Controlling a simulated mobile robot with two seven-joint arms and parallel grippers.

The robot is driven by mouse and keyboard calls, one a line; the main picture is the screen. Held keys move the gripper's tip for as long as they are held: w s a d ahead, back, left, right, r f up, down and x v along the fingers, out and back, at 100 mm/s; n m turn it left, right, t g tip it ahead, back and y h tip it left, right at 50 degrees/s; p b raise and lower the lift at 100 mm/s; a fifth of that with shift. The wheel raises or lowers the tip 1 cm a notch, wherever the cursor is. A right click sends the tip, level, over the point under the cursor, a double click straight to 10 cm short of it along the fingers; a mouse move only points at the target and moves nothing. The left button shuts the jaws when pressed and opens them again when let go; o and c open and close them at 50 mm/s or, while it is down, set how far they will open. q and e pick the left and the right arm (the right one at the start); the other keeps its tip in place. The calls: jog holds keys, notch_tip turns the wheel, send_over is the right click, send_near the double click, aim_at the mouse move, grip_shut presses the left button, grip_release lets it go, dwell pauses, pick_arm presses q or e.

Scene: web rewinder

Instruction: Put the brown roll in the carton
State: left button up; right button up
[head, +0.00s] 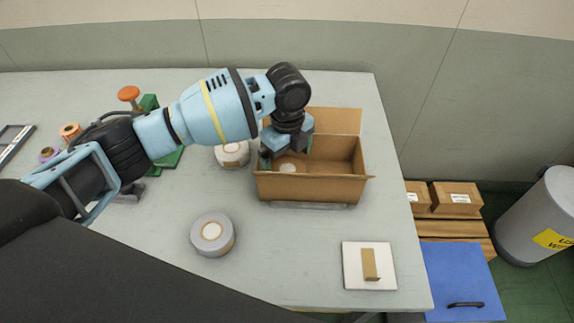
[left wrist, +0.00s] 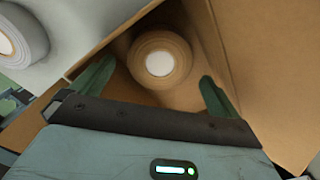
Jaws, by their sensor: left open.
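The open cardboard carton (head: 310,188) stands on the table, right of the middle. The brown roll (left wrist: 160,60) lies inside it on the carton floor in the left wrist view, its pale core facing up. In the head view only part of the roll (head: 287,167) shows, low in the left part of the carton. My left gripper (head: 288,150) is over the carton's left part, pointing down. In the left wrist view its two green fingers (left wrist: 148,90) are spread wide, with a gap to the roll on both sides. My right gripper is not in view.
A grey roll (head: 212,234) lies at the front, and another pale roll (head: 232,154) stands close to the carton's left side. A white pad with a small brown block (head: 369,264) is at the right front. Orange and purple spools (head: 70,131) are at far left.

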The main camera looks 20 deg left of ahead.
aim_at(287, 169)
pick_arm(q)
notch_tip(287, 169, up, 8)
jog(key=shift+f, duration=0.1)
dwell(0.4)
